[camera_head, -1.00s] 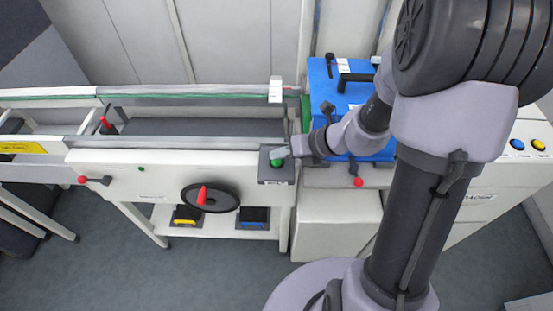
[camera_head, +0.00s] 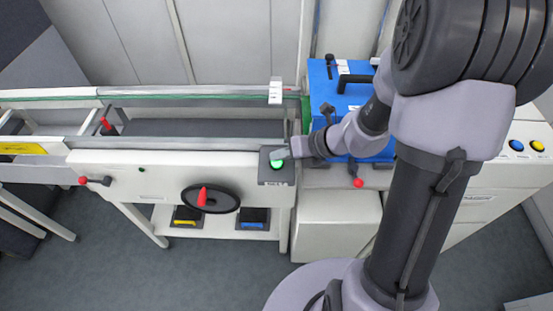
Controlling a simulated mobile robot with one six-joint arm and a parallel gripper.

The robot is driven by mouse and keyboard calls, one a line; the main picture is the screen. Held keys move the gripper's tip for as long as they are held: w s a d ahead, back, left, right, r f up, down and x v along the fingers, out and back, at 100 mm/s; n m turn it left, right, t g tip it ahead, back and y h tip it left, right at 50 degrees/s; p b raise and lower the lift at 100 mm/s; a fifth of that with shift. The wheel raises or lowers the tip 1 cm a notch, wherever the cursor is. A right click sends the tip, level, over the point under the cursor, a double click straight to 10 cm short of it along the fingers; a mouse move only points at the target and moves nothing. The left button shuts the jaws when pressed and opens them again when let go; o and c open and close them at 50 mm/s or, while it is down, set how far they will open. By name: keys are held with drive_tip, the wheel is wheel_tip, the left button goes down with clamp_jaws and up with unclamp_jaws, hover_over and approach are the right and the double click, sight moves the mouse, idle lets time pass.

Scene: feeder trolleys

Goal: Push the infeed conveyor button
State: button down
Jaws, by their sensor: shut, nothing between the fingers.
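The green button (camera_head: 276,163) sits on a small dark panel (camera_head: 271,180) at the right end of the conveyor's front side. It is lit bright green. My gripper (camera_head: 280,154) is shut and empty, with its fingertips at the button's upper edge in the picture. The fingers hide part of the button's top, and they look to be touching it, though the exact contact is too small to tell. The infeed conveyor (camera_head: 190,128) runs leftward from there.
A blue box with a black handle (camera_head: 322,85) stands right of the conveyor, behind my arm. A handwheel with a red grip (camera_head: 210,199) and a red-knobbed lever (camera_head: 84,181) stick out from the conveyor's front. Blue and yellow buttons (camera_head: 517,145) are at far right.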

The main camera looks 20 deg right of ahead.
sight(280, 163)
wheel_tip(280, 163, up, 6)
drive_tip(key=p, duration=0.5)
drive_tip(key=shift+p, duration=0.4)
drive_tip(key=s+a+r+n+g+b, duration=0.1)
drive_tip(key=s+a+r+n+b, duration=0.1)
drive_tip(key=s+a+r+n, duration=0.6)
drive_tip(key=s+d+r+n+h+b, duration=0.1)
drive_tip(key=s+n, duration=0.4)
drive_tip(key=n, duration=0.6)
drive_tip(key=s+d+r+n+h+b, duration=0.1)
drive_tip(key=s+d+r+n+h, duration=0.1)
drive_tip(key=n, duration=1)
drive_tip(key=s+r+h, duration=0.1)
drive_tip(key=s+r, duration=0.1)
drive_tip(key=s, duration=0.1)
drive_tip(key=shift+s+d+t+h, duration=0.2)
drive_tip(key=shift+t+h, duration=0.1)
drive_tip(key=shift+h, duration=0.1)
drive_tip(key=shift+w+d, duration=0.1)
